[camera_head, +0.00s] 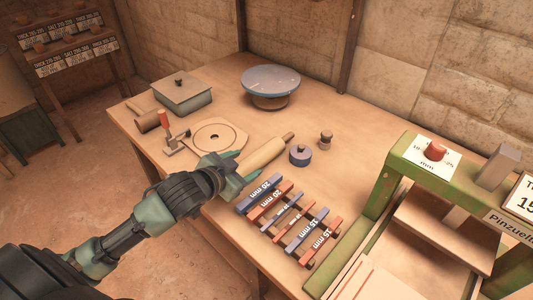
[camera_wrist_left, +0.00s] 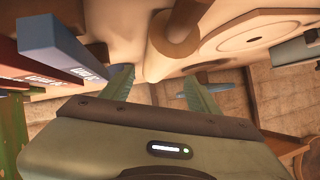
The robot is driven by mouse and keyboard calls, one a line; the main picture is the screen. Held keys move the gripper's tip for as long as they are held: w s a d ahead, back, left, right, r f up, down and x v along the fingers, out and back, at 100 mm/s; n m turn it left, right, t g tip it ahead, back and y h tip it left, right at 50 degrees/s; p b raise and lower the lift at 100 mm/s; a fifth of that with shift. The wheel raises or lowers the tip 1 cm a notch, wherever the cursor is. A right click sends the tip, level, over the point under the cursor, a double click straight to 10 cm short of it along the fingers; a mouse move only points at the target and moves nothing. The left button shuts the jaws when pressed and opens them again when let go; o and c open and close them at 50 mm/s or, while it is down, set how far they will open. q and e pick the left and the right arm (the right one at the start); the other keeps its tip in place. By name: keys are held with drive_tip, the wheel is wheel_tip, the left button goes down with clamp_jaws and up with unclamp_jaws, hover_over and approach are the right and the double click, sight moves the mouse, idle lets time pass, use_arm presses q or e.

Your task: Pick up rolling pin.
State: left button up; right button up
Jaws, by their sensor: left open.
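The rolling pin (camera_head: 264,154) is pale wood and lies diagonally on the table, its far handle pointing up and right. My left gripper (camera_head: 236,168) is at its near end, fingers open, and hides the near handle in the head view. In the left wrist view the rolling pin (camera_wrist_left: 178,38) shows just beyond and between the open fingers of the left gripper (camera_wrist_left: 160,76). The fingers are not closed on it; I cannot tell whether they touch it. My right gripper is not in view.
A rack of red and blue labelled bars (camera_head: 290,217) stands close right of the gripper. A round wooden plate press (camera_head: 216,136) lies left of the pin. A green press frame (camera_head: 392,170) is farther right.

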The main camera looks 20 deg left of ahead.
sight(254, 160)
use_arm(q)
drive_tip(key=shift+w+f, duration=0.15)
drive_tip(key=shift+w, duration=0.3)
drive_tip(key=x, duration=0.2)
drive_tip(key=shift+w+d+f, duration=0.1)
drive_tip(key=shift+w+f, duration=0.05)
drive_tip(key=shift+w, duration=0.05)
drive_tip(key=x, duration=0.3)
drive_tip(key=shift+w+d+f, duration=0.1)
drive_tip(key=shift+w+f, duration=0.1)
drive_tip(key=shift+w, duration=0.05)
drive_tip(key=shift+w+f, duration=0.1)
drive_tip(key=shift+w, duration=0.1)
clamp_jaws()
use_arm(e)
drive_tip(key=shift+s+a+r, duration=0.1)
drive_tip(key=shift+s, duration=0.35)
